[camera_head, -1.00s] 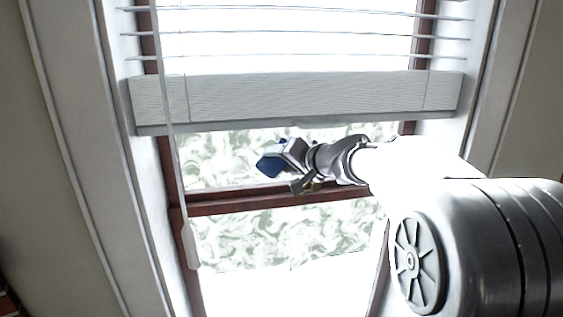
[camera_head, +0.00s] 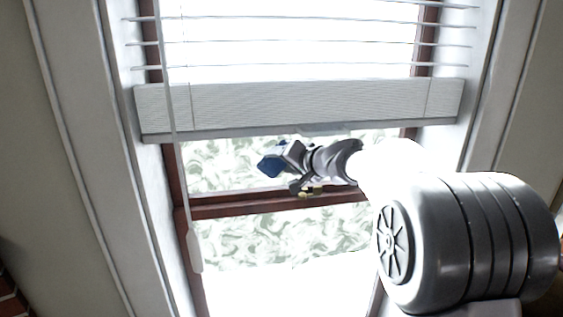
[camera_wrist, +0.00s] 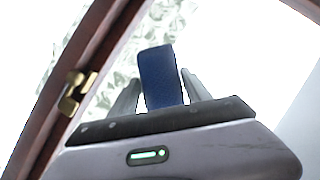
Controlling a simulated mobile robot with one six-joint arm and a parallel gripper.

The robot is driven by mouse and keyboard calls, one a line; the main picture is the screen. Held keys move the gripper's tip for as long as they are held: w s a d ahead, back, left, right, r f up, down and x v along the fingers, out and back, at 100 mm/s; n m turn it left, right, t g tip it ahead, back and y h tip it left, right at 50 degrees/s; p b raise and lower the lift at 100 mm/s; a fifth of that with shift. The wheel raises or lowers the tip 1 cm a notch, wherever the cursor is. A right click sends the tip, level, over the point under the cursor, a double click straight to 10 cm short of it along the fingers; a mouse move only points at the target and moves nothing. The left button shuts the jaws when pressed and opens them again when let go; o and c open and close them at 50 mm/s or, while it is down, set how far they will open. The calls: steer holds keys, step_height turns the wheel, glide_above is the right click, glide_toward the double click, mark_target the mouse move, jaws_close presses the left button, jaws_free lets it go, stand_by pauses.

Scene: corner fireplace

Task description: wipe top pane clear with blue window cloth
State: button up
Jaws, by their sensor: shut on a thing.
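The blue window cloth (camera_head: 271,162) is in my gripper (camera_head: 285,160), in front of the top pane (camera_head: 225,163). In the wrist view the cloth (camera_wrist: 161,77) stands up between the two grey fingers of my gripper (camera_wrist: 160,95), which is shut on it. The top pane shows swirled grey-green smears to the left and right of the gripper. In the wrist view some smears (camera_wrist: 122,72) show to the left of the cloth, with bright white to its right. I cannot tell whether the cloth touches the glass.
A white blind (camera_head: 300,105) hangs just above my gripper. Its wand (camera_head: 194,250) hangs at the left. A brown crossbar (camera_head: 245,205) runs below the pane, with a brass latch (camera_wrist: 76,92). The lower pane (camera_head: 240,238) is smeared at its top.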

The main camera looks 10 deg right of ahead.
steer(key=shift+w, duration=0.8)
steer(key=shift+d+b, duration=0.6)
steer(key=shift+d, duration=1.45)
steer(key=shift+a+b, duration=1.1)
steer(key=shift+a, duration=1.05)
steer(key=shift+d, duration=0.1)
steer(key=shift+s+f+b, duration=0.1)
steer(key=shift+s+b, duration=0.2)
steer(key=shift+b, duration=0.1)
steer(key=s+b, duration=0.3)
steer(key=s, duration=0.2)
steer(key=shift+b, duration=0.3)
steer(key=shift+s, duration=0.25)
